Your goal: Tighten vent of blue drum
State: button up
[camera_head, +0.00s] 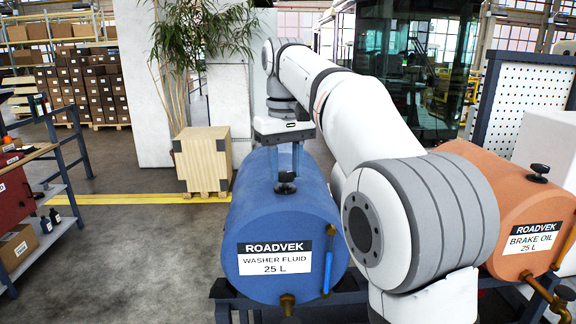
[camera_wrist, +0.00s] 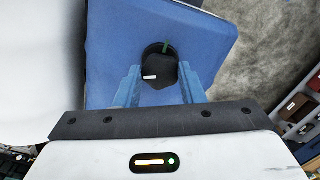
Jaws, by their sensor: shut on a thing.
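The blue drum (camera_head: 270,225) lies on its side on a dark stand, with a white label reading washer fluid. Its black vent knob (camera_head: 285,183) sits on top of the drum. My gripper (camera_head: 286,172) reaches down from above and is shut on the knob. In the wrist view the vent knob (camera_wrist: 159,70) is between the two blue fingers of my gripper (camera_wrist: 160,84). The knob has a white mark at its lower left, and a green mark shows at the far side of its base. The fingertips' contact with the knob is partly hidden.
An orange brake oil drum (camera_head: 520,215) with its own black vent knob (camera_head: 538,172) lies to the right, behind my arm. A brass tap (camera_head: 287,303) and a blue sight tube (camera_head: 328,262) are on the blue drum's front. A wooden crate (camera_head: 202,160) stands behind left.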

jog(key=shift+r, duration=0.1)
jog(key=shift+m+p, duration=0.3)
jog(key=shift+r, duration=0.1)
jog(key=m+p, duration=0.2)
jog(key=m, duration=0.1)
jog(key=shift+r+m, duration=0.1)
jog(key=shift+m, duration=0.2)
jog(key=m+p, duration=0.3)
jog(key=m, duration=0.9)
jog(key=shift+w+m+p, duration=0.1)
jog(key=shift+m+p, duration=0.2)
jog(key=m, duration=0.5)
jog(key=shift+m, duration=0.4)
